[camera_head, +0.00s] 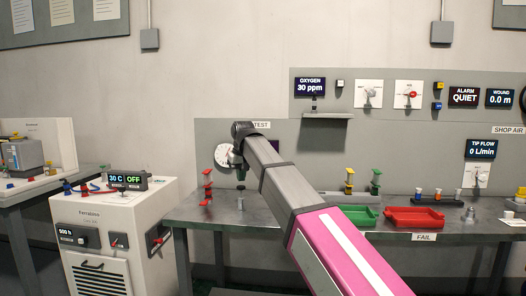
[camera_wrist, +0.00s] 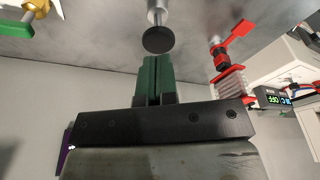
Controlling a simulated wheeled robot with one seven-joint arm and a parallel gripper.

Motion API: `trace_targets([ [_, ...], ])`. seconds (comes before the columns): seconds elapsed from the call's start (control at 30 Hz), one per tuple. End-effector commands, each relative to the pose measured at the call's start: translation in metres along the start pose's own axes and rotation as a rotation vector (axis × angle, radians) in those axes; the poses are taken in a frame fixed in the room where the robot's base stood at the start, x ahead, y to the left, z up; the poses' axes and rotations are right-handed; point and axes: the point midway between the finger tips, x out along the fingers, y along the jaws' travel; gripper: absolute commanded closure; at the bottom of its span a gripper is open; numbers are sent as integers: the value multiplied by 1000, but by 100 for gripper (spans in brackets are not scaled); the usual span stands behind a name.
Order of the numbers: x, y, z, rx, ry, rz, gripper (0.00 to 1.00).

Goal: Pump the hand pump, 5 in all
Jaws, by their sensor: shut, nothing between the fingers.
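The hand pump shows in the wrist view as a black round knob (camera_wrist: 158,40) on a bright metal rod. In the head view the pump is small and mostly lost beneath my gripper. My gripper (camera_head: 241,180) points down over the bench, in front of the panel marked TEST. Its dark green fingers (camera_wrist: 155,66) are shut with nothing between them. The fingertips are right by the knob's face and lined up with the rod. I cannot tell whether they touch it. A round white dial (camera_head: 224,156) on the panel is partly hidden by my arm.
A red-handled fitting (camera_wrist: 228,50) stands close beside the pump. Red stands (camera_head: 207,186) are left of it on the bench (camera_head: 290,205). Green and yellow stands (camera_head: 349,180), a green tray (camera_head: 360,216) and a red tray (camera_head: 413,217) lie right. A white chiller cabinet (camera_head: 100,225) stands left.

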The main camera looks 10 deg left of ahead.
Motion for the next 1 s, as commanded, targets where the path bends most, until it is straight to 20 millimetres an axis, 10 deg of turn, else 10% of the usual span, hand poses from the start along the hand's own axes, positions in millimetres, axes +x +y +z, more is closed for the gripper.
trace_targets([
  [1.0,17,0,4,0,0,0,100],
])
